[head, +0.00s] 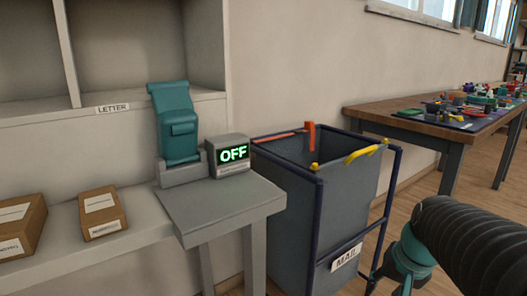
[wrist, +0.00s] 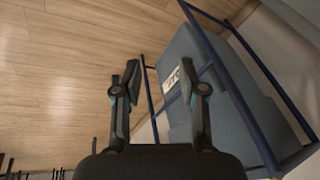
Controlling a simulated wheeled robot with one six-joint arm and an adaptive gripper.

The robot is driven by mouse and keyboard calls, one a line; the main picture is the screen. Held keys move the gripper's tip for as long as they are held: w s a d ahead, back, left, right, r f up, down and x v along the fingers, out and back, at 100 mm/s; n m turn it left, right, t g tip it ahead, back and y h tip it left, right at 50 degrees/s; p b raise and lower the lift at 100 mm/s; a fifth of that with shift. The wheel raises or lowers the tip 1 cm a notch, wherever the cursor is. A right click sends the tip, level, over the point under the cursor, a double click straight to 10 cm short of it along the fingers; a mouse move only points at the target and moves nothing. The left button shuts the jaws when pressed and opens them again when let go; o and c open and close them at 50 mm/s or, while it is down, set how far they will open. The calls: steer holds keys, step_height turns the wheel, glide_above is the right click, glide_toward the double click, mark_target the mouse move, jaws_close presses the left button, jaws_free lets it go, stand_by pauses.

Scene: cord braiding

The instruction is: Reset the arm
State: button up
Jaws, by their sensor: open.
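My gripper (wrist: 163,88) shows in the wrist view with its two fingers spread apart and nothing between them. The wooden floor and the grey mail bin (wrist: 205,75) with its blue frame lie beyond the fingers. In the head view, my dark, ribbed arm with teal parts comes in at the lower right, in front of and to the right of the mail bin (head: 335,200). The fingertips are mostly out of sight or too unclear to judge in the head view.
Two labelled parcels (head: 102,212) lie on the shelf at left. A wooden table (head: 420,128) with many small items is at back right. Floor shows at right.

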steer(key=s+a+r+n+t+p, duration=0.2)
steer(key=s+a+r+n+p, duration=0.2)
steer(key=s+a, duration=0.4)
steer(key=shift+s+a+r+n+h, duration=0.3)
steer(key=shift+s+r+n, duration=0.3)
steer(key=shift+s+r, duration=0.3)
steer(key=shift+a, duration=0.1)
